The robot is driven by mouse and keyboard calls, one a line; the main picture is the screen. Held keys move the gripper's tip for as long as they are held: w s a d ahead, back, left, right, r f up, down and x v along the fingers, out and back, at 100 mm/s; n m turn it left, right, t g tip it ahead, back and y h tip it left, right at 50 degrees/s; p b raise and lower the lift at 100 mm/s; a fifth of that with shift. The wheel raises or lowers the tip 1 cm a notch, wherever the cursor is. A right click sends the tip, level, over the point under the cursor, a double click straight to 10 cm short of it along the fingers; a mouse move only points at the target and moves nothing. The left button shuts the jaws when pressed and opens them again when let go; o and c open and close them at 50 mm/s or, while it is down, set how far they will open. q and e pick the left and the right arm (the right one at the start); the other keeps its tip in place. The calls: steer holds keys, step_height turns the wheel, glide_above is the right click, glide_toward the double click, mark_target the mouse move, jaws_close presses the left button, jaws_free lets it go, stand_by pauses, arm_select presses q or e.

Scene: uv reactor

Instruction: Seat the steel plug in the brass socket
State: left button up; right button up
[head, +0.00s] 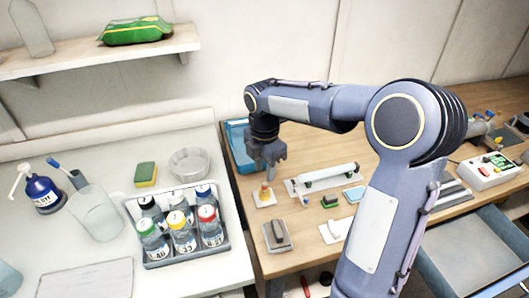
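A small brass-coloured fitting (264,191), which looks like the brass socket, stands upright on a white square base (264,200) near the left side of the wooden bench. My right gripper (268,172) points down just above and behind it. The fingers are small and dark, and I cannot tell whether they are apart or hold something. I cannot make out the steel plug for certain. My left gripper is out of view.
A clear tube on a white base (298,190) lies right of the fitting. A grey block (277,233) is in front. A blue tray (233,132) is behind. Left, a white counter holds a bottle rack (150,264). A white control box (492,171) is far right.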

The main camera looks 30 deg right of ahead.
mark_target(265, 183)
step_height(265, 183, up, 6)
steer(key=s+a+r+m+t+y, duration=0.1)
steer(key=s+a+m+t+y, duration=0.15)
steer(key=s+m, duration=0.85)
steer(key=s+a+f+m+t+y, duration=0.1)
steer(key=s+a+f+m+t, duration=0.2)
steer(key=s+m, duration=0.7)
step_height(265, 183, down, 2)
steer(key=shift+s+a+f+m, duration=0.1)
steer(key=shift+s+a+m, duration=0.2)
steer(key=shift+s+a, duration=0.5)
